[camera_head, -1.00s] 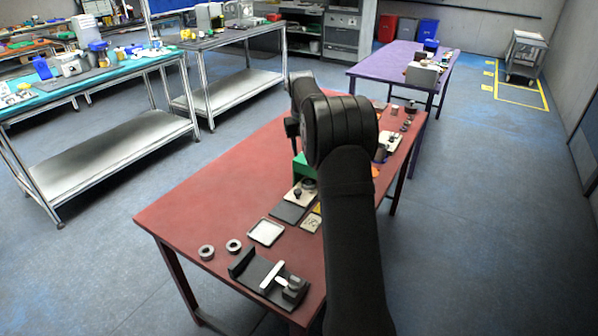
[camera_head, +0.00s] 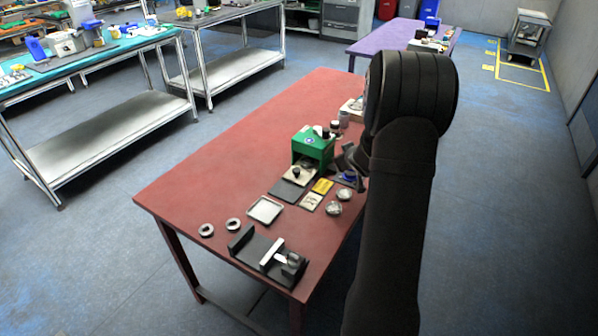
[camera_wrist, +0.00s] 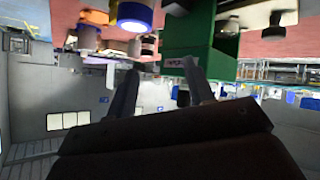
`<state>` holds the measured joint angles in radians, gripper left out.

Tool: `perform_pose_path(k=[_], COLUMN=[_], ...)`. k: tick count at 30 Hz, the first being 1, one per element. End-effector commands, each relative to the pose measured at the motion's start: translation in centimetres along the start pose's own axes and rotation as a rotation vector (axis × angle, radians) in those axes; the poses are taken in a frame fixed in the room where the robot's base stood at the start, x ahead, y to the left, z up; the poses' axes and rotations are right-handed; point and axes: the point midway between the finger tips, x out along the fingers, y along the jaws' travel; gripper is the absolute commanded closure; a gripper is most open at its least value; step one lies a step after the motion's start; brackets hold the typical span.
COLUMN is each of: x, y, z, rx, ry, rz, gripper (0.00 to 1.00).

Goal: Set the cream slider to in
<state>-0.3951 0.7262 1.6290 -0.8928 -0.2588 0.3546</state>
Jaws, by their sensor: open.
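A cream plate with a dark knob, which looks like the cream slider (camera_head: 299,175), sticks out in front of the green box (camera_head: 313,147) on the red table. My gripper (camera_head: 350,160) is just right of the green box, partly hidden by my arm. In the wrist view my gripper (camera_wrist: 160,72) has two fingers apart with nothing between them. The green box (camera_wrist: 202,35) fills the top middle of that view, close beyond the fingertips, with a small unreadable label. I cannot make out the slider there.
A dark pad (camera_head: 287,191), a white tray (camera_head: 265,210) and a yellow block (camera_head: 322,186) lie near the green box. A black fixture with a pale bar (camera_head: 271,253) sits at the front edge. The left of the red table (camera_head: 215,165) is clear.

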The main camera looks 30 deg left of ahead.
Motion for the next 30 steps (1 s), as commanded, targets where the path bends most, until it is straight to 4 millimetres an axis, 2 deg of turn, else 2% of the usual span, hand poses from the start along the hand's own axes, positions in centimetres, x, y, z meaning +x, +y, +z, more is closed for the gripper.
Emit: perform_pose_path(k=[3,9,15,20,30], x=[-2.2,-6.4,-8.7,-7.9,-1.9], y=[-2.4,-6.7,-8.8,-9.4,-12.2], z=[1.7,3.4,3.9,3.5,1.5], rx=[0.019,0.075,0.112,0.114,0.113], ry=[0.099,0.231,0.287,0.294,0.292], rz=[-0.117,-0.317,-0.419,-0.429,-0.429], gripper=[0.52,0.52,0.52,0.52,0.52])
